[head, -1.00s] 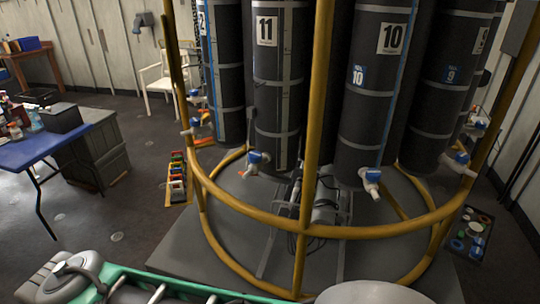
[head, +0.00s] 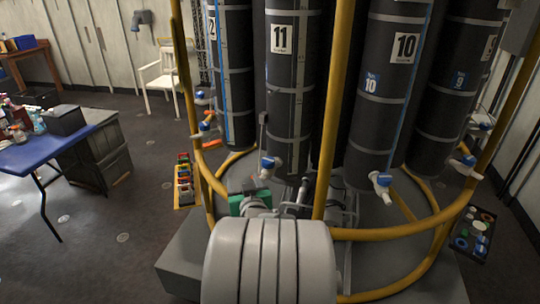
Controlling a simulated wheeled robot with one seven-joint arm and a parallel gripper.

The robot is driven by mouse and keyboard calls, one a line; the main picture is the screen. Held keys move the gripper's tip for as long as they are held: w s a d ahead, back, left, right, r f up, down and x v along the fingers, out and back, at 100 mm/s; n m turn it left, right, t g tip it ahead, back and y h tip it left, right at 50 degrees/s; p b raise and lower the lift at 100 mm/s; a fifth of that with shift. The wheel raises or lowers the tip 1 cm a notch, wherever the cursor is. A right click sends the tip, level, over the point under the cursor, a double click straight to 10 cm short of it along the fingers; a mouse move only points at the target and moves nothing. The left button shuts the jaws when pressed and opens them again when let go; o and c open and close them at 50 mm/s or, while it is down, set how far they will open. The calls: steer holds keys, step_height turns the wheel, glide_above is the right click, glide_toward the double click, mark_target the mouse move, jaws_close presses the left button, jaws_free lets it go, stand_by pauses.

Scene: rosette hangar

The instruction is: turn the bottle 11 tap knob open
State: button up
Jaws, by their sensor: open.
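The bottle 11 tap with its blue knob (head: 268,162) sits at the foot of the black bottle 11 (head: 282,85), which has a white number label. The tap shows just above my arm in the head view. My gripper (head: 281,168) is close to the tap, partly hidden by my grey arm.
A yellow rail (head: 332,130) stands upright just right of bottle 11. Bottle 10 (head: 390,100) has its own tap (head: 381,184) to the right. A blue table (head: 45,150) stands at the left. The dark floor between the table and rack is mostly clear.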

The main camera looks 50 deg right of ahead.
mark_target(269, 164)
steer(key=s+d+h, duration=0.1)
steer(key=d, duration=0.1)
steer(key=s+d+r+m+h, duration=0.1)
steer(key=s+d, duration=0.1)
steer(key=s+d+r+m+h, duration=0.1)
steer(key=s+d, duration=0.1)
steer(key=shift+s+g+h, duration=0.25)
steer(key=shift+g+h, duration=0.15)
steer(key=p+x, duration=0.2)
steer(key=x, duration=0.5)
steer(key=shift+w+d, duration=0.1)
steer(key=shift+w, duration=0.1)
jaws_close()
